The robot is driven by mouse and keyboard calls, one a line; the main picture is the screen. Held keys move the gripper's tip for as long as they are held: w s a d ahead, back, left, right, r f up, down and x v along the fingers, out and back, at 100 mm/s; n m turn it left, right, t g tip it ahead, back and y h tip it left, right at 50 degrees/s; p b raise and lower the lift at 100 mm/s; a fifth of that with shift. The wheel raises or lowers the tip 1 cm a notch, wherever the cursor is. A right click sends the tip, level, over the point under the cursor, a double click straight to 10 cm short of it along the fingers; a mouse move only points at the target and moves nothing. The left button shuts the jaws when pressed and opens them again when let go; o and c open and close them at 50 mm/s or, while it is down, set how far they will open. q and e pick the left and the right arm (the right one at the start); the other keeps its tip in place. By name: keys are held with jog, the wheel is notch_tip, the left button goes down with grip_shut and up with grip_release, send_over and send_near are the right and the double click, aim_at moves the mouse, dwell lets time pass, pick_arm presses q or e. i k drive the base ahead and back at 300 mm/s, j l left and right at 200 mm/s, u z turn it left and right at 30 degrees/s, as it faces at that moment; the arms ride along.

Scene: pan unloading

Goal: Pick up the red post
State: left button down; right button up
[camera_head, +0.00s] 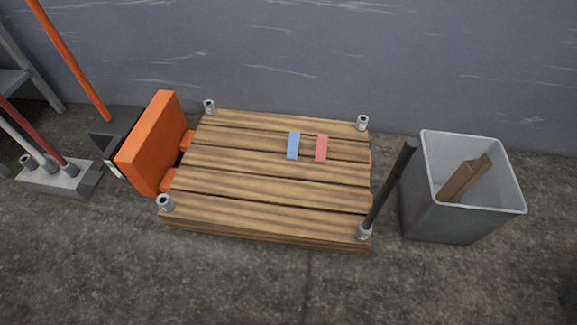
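A dark red post (38,136) stands tilted in the picture at the left edge. Its lower end sits in a socket of a grey holder block (62,182) on the floor, and its top runs out of view. A light grey post (22,137) stands beside it in the same holder. Neither of my grippers shows in the head view.
A wooden pallet (270,190) has metal corner sockets; a dark post (390,185) stands in the front right one. Blue (293,146) and red (321,149) blocks lie on it. An orange jack (150,145) stands left, a grey bin (440,215) right.

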aim_at(5, 105)
jog(key=u, duration=1.6)
jog(key=i+j, duration=0.2)
jog(key=i, duration=0.3)
jog(key=i+j+u, duration=0.15)
jog(key=i, duration=0.4)
jog(key=i+j, duration=0.25)
jog(key=i, duration=0.25)
